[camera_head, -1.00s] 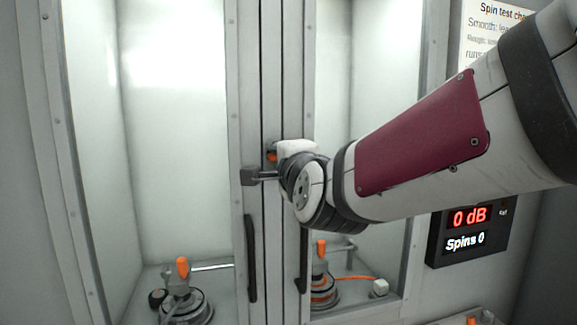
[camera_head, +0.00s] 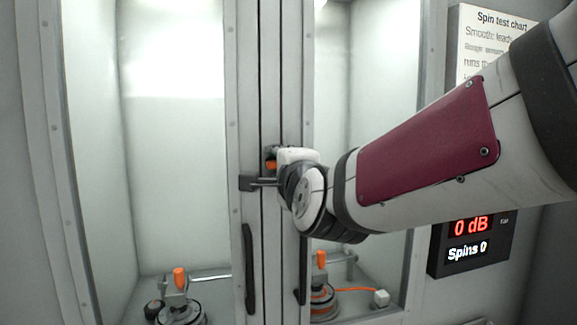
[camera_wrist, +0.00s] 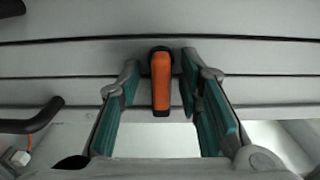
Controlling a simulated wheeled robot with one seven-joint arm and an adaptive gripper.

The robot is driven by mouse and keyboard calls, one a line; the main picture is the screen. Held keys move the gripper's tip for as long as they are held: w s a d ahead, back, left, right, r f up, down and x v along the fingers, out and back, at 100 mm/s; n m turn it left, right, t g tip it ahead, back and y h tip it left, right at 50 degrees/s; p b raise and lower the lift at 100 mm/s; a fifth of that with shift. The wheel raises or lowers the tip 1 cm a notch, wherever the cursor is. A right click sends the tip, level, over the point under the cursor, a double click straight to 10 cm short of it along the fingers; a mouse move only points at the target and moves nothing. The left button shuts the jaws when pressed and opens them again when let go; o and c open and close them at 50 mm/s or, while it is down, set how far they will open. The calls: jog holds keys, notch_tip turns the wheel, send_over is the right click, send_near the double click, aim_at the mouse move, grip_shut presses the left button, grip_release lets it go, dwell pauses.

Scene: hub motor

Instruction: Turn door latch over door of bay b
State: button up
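The door latch is an orange bar with a dark rounded end (camera_wrist: 160,78). In the wrist view it stands upright between the two teal-padded fingers of my gripper (camera_wrist: 161,88). The fingers are apart, one on each side, with gaps between them and the bar. In the head view only a small orange part of the latch (camera_head: 271,165) shows on the strips between two glazed doors, and my wrist hides most of my gripper. The left door (camera_head: 170,150) and right door (camera_head: 375,130) both look closed. No bay letter is readable.
Two dark door handles (camera_head: 250,268) (camera_head: 302,268) hang below my wrist. Motors with orange-topped levers (camera_head: 180,280) (camera_head: 321,262) stand inside the bays. A display (camera_head: 470,240) reading 0 dB and Spins 0 is at right, below a spin test chart (camera_head: 490,40).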

jog(key=v, duration=1.2)
